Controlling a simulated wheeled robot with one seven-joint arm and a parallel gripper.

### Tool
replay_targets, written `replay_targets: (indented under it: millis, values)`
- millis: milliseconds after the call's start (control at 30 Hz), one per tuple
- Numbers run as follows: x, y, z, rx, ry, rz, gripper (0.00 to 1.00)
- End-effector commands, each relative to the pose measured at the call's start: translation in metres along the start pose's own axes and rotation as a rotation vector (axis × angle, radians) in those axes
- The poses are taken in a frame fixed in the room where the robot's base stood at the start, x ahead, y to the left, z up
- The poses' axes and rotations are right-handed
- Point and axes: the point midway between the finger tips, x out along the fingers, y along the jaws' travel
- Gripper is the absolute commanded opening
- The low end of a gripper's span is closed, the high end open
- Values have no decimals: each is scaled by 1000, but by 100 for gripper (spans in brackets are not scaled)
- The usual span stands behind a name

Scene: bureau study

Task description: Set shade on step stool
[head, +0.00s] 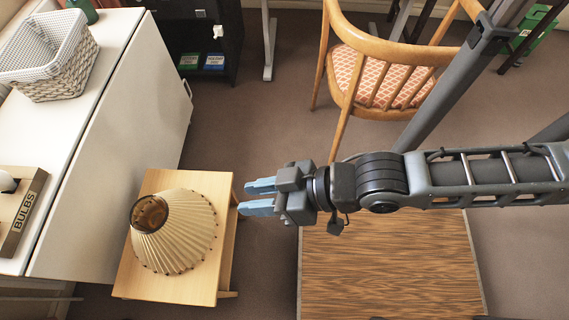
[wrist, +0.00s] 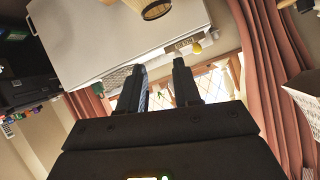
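A cream pleated lampshade (head: 182,238) with a brown top opening rests on the light wooden step stool (head: 160,287) in the head view. Its brown-rimmed end points to the upper left. My gripper (head: 241,198) is to the right of the shade and apart from it, with its two blue fingers spread and nothing between them. In the wrist view, my gripper (wrist: 161,73) also shows open and empty, and part of the shade (wrist: 153,8) shows at the top edge, partly cut off.
A white cabinet (head: 105,140) stands left of the stool, with a woven basket (head: 65,70) and a box marked BULBS (head: 28,218) on it. A wooden chair (head: 385,70) stands at the upper right. A striped wooden surface (head: 385,265) lies below my arm.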

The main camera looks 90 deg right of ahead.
Motion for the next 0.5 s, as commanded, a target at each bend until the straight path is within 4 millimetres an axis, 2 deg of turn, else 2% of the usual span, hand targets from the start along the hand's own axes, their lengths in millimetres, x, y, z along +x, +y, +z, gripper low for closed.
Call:
replay_targets:
  millis: [33,200,333,500]
  values:
    - [-22,-1,-8,-46,29,-6,33]
    - [-72,-6,-41,-186,142,-27,33]
    - [-91,-9,-58,-245,192,-37,33]
    - [-97,-11,-64,-266,211,-40,33]
